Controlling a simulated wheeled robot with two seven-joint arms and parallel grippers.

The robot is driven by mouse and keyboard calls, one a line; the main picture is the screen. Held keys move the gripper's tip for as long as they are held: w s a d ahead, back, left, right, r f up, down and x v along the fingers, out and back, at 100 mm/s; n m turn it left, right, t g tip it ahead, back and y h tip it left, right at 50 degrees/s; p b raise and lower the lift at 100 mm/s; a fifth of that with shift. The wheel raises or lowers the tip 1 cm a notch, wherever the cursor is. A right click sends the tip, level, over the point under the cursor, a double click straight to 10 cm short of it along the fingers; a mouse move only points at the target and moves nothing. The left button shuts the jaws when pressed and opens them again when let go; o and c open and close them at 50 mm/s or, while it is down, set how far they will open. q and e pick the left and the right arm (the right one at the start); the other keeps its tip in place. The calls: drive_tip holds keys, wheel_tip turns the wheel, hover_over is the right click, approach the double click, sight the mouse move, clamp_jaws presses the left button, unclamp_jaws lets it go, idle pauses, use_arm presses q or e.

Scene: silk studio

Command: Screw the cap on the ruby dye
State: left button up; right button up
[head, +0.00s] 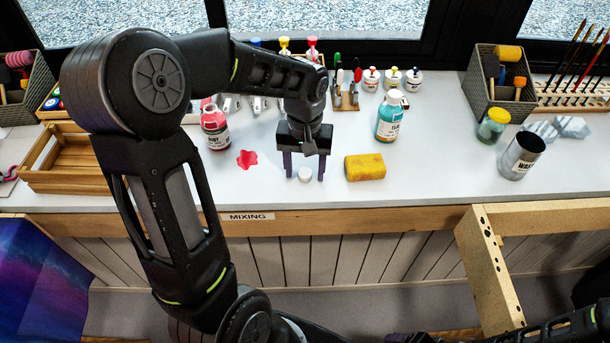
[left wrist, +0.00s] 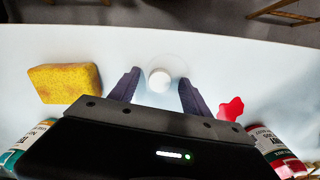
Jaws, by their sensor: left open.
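The ruby dye bottle (head: 215,126) stands upright on the table at left, with a red liquid inside; part of it also shows at the right edge of the left wrist view (left wrist: 277,150). A small white cap (head: 305,174) lies on the table near the front edge. My left gripper (head: 304,178) is open above the cap, pointing down. In the left wrist view the cap (left wrist: 159,81) sits between the two dark fingertips, with gaps on both sides. My right gripper is not clearly seen.
A red spill (head: 247,159) lies between the ruby bottle and my left gripper. A yellow sponge (head: 365,167) and a capped teal bottle (head: 390,117) stand to the right. A wooden crate (head: 68,160) is at left, a metal waste cup (head: 520,156) at right.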

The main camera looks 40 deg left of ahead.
idle(0.4)
use_arm(q)
clamp_jaws()
idle(0.4)
